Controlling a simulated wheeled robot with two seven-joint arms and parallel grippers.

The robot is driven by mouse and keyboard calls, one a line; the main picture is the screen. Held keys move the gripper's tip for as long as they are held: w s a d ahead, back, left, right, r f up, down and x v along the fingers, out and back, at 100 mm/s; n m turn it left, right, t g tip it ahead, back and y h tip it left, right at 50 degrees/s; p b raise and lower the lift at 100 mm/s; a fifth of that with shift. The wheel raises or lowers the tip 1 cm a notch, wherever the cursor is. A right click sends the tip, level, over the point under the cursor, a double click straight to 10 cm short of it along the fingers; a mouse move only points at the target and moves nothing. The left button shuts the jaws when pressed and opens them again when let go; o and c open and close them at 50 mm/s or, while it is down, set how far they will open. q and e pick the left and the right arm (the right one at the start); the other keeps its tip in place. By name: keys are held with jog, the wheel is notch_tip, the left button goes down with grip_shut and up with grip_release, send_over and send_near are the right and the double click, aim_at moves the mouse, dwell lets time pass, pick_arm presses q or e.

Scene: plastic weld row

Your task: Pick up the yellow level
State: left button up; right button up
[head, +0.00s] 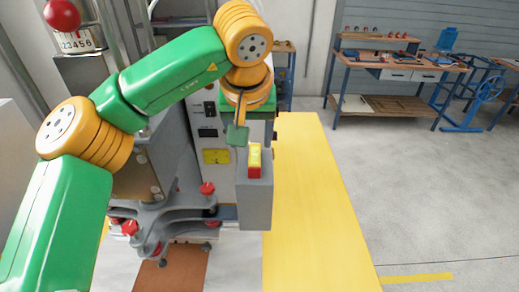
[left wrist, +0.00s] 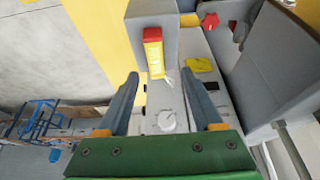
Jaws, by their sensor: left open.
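The yellow level (head: 254,158), a small yellow block with a red end, stands on top of a grey box-shaped post (head: 257,205) in the middle of the head view. It also shows in the left wrist view (left wrist: 154,58), top centre, its red end away from my gripper. My left gripper (left wrist: 164,80) is open, its two fingers spread wide with nothing held between them. The level is beyond the fingertips, apart from them. In the head view the left gripper (head: 240,134) is just above the level, partly hidden by its own wrist. My right gripper is not in view.
A grey machine panel with a yellow plate (head: 216,157) stands close behind the post. A grey base with red knobs (head: 207,188) is at left. A workbench (head: 400,65) stands far back.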

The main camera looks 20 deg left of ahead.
aim_at(255, 156)
pick_arm(q)
jog(key=shift+a+f, duration=0.1)
jog(key=shift+f, duration=0.3)
jog(key=p, duration=0.1)
jog(key=f+p, duration=0.1)
jog(key=w+f, duration=0.1)
jog(key=shift+d+f+p, duration=0.25)
jog(key=shift+p, duration=0.15)
jog(key=x, duration=0.2)
jog(key=shift+w+f, duration=0.25)
jog(key=shift+f, duration=0.05)
jog(key=shift+w+f, duration=0.1)
jog(key=shift+f, duration=0.1)
jog(key=shift+r, duration=0.1)
grip_shut()
